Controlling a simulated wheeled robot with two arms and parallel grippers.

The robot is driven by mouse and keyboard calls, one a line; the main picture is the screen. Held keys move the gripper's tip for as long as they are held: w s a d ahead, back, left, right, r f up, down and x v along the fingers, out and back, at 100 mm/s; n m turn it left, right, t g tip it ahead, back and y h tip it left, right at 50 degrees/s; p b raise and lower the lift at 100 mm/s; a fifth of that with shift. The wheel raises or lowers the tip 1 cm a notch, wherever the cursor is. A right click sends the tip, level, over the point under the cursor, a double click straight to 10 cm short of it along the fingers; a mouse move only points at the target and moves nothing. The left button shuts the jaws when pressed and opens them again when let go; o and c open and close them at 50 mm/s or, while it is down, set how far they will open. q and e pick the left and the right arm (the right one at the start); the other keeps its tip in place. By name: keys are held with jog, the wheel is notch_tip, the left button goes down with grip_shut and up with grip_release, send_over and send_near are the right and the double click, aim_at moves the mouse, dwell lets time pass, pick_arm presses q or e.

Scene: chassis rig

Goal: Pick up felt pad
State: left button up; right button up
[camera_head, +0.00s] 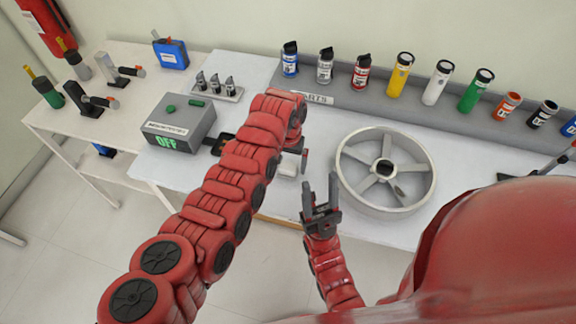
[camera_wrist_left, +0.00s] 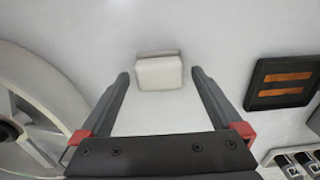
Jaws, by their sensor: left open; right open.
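The felt pad appears as a small off-white block (camera_wrist_left: 159,73) on the white tabletop in the left wrist view. It lies ahead of and between the spread fingers of my left gripper (camera_wrist_left: 160,75), with a gap on each side. In the head view the pad (camera_head: 289,164) is partly hidden by my left gripper (camera_head: 300,156), which hangs over it, open and empty. My right gripper (camera_head: 321,192) is open and empty, pointing up near the table's front edge, just right of the left gripper.
A grey spoked wheel (camera_head: 424,183) lies right of the pad. A black tray with copper-coloured strips (camera_wrist_left: 284,82) lies on the other side, partly behind my left arm in the head view. A grey control box (camera_head: 180,123) reads OFF. A grey rack (camera_head: 330,97) holds several cans behind.

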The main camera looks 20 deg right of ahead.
pick_arm(q)
jog(key=shift+f, duration=0.45)
jog(key=c, duration=1.3)
jog(key=shift+r, duration=0.1)
